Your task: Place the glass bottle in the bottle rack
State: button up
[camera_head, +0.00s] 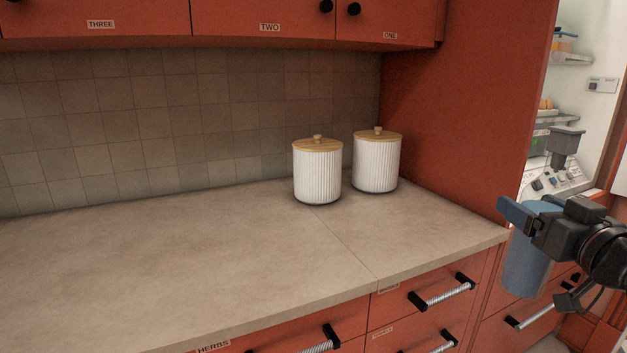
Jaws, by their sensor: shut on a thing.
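My gripper (527,215) is at the right edge, in front of the right end of the counter. It is shut on a blue, smooth cylinder, which looks like the glass bottle (526,268). The bottle hangs roughly upright below the dark wrist, and its top is partly covered by the gripper. It is held clear of the countertop, to the right of the counter's corner. No bottle rack can be made out in this view.
Two white ribbed canisters (317,172) (377,163) with wooden lids stand at the counter's back right. The rest of the countertop (170,265) is clear. Red cabinets (265,20) hang above, and drawers with handles (440,294) lie below. A red side panel (470,120) bounds the right.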

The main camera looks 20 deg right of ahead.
jog(key=w+a+f+n+y, duration=0.2)
jog(key=w+a+f, duration=0.1)
jog(key=a+f, duration=1.1)
jog(key=w+a+f+n+y, duration=0.1)
jog(key=w+a+f+y, duration=0.2)
jog(key=a+f, duration=1.1)
notch_tip(320, 180, down, 7)
jog(key=shift+w+a+r+n+t+y, duration=0.2)
jog(key=shift+w+n+t+y, duration=0.15)
jog(key=shift+w, duration=0.25)
jog(key=s+f, duration=0.4)
jog(key=f, duration=0.2)
jog(key=shift+s, duration=0.3)
jog(key=shift+a, duration=0.1)
